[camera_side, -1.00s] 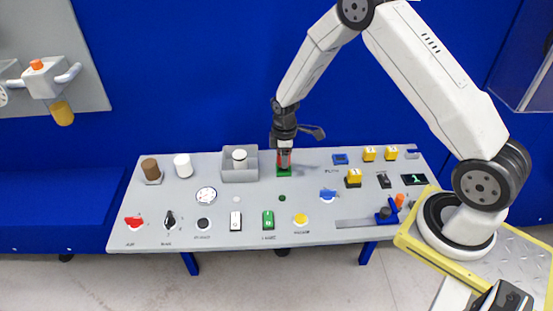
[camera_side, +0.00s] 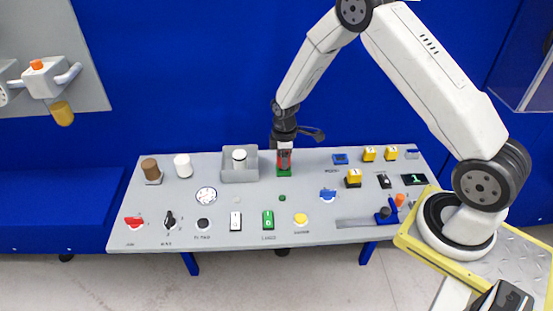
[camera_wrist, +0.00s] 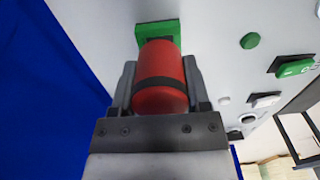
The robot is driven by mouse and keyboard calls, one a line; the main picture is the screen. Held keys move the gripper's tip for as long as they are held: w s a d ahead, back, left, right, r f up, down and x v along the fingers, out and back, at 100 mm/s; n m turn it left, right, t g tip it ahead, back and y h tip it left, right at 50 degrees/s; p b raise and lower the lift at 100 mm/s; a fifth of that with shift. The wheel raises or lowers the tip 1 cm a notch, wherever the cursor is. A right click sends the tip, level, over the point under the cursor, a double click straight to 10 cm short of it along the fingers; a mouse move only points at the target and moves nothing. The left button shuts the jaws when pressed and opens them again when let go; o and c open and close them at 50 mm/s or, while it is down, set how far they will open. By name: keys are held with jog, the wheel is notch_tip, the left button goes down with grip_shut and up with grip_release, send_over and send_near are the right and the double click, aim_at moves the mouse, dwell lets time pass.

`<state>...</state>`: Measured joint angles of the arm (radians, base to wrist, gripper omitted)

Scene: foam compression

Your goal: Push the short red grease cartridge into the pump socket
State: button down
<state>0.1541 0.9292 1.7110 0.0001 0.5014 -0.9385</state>
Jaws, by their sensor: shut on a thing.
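The short red cartridge (camera_wrist: 160,70) has a dark band around it and sits between the two fingers of my gripper (camera_wrist: 158,82), which is shut on it. Its far end meets the green socket (camera_wrist: 158,28) in the wrist view; how deep it sits there is hidden by the cartridge itself. In the side view the red cartridge (camera_side: 284,158) shows between the fingers of my gripper (camera_side: 284,160), upright just above the green socket (camera_side: 284,173) on the grey panel.
A grey open box (camera_side: 239,175) with a white cylinder in it stands just left of the socket. Brown (camera_side: 151,168) and white (camera_side: 182,165) cylinders stand farther left. Yellow blocks (camera_side: 354,177) are to the right. Switches and buttons line the panel's front (camera_side: 268,220).

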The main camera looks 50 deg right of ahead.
jog(key=shift+f, duration=0.7)
dwell(0.3)
grip_release()
jog(key=shift+r, duration=3.9)
